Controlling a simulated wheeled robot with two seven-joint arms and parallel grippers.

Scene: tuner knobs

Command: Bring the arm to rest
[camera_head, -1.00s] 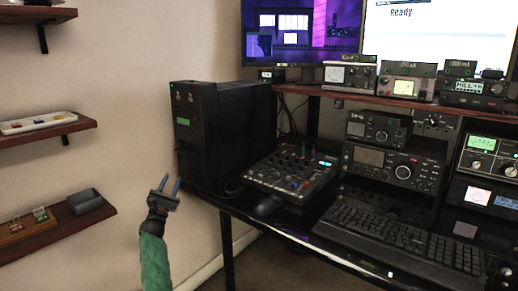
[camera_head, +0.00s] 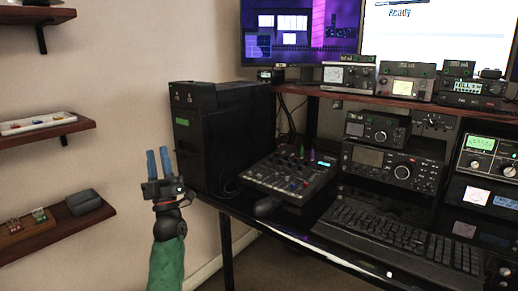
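My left gripper (camera_head: 158,163) is in the lower left of the head view, at the end of my green-sleeved arm. Its two blue fingers point up, with a narrow gap between them and nothing visible in it. It is in front of the bare wall, just left of the black computer tower (camera_head: 222,135), and touches nothing that I can see. My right gripper is not in view.
A desk (camera_head: 290,232) holds a mixer (camera_head: 290,172), a keyboard (camera_head: 400,238) and several radios (camera_head: 392,166). Wall shelves (camera_head: 60,222) at left carry a grey box (camera_head: 84,201) and a white tray (camera_head: 38,123). Open wall lies between shelves and tower.

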